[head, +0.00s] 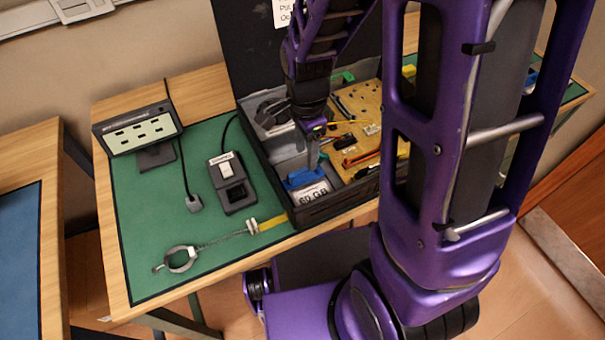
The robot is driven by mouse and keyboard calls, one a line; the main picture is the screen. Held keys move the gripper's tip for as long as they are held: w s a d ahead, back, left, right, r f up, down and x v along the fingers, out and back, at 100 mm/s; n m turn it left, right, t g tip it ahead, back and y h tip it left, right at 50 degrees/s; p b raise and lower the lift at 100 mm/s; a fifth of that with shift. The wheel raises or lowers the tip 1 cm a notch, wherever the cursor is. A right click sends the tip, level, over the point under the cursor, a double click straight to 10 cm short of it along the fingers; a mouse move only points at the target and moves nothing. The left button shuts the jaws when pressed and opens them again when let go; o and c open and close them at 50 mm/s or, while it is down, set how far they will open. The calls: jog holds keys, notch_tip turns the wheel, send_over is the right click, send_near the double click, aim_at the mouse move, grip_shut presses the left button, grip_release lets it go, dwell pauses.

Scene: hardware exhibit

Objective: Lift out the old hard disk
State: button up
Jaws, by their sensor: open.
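In the head view an old hard disk with a white label reading "60 GB" (313,193) sits in the front left corner of an open black computer case (340,205). A blue part (303,178) lies at the disk's back edge; I cannot tell whether it belongs to the disk.
A tan circuit board (365,105) with several parts fills the case's right side. On the green mat (145,240) are a small black device (232,183), a wrist strap (180,259) and a display with a stand (138,130). My purple arm hides the table's right part.

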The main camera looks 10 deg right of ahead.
aim_at(305, 169)
notch_tip(305, 169, down, 5)
jog(key=b, duration=0.3)
jog(key=shift+s+r+b, duration=0.1)
jog(key=shift+r+b, duration=0.05)
jog(key=shift+b, duration=0.15)
jog(key=shift+r, duration=0.1)
grip_shut()
